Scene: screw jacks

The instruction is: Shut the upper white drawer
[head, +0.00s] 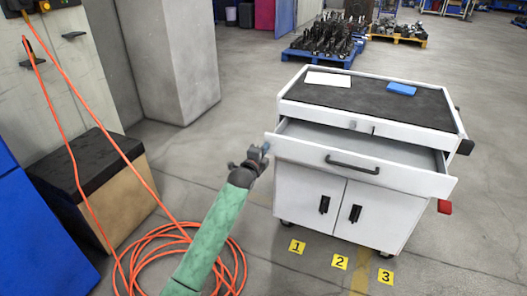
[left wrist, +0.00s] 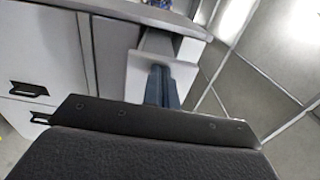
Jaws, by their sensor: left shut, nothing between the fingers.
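The upper white drawer (head: 405,174) is pulled out from the front of the white cabinet (head: 310,190). Its front panel carries a dark bar handle, and part of its empty inside shows. My left gripper (head: 265,150) is at the left end of the drawer front, shut with nothing in it. In the left wrist view, the shut fingers (left wrist: 162,85) lie in front of a pale panel (left wrist: 188,73) that looks like the end of the drawer front. I cannot tell whether they touch it. My right gripper is in neither view.
Two lower doors with black handles (head: 324,204) are shut. A blue block (head: 401,88) and a white sheet (head: 328,79) lie on the cabinet top. An orange hose (head: 150,236) coils on the floor at left. Numbered yellow markers (head: 340,262) lie before the cabinet, where the floor is otherwise clear.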

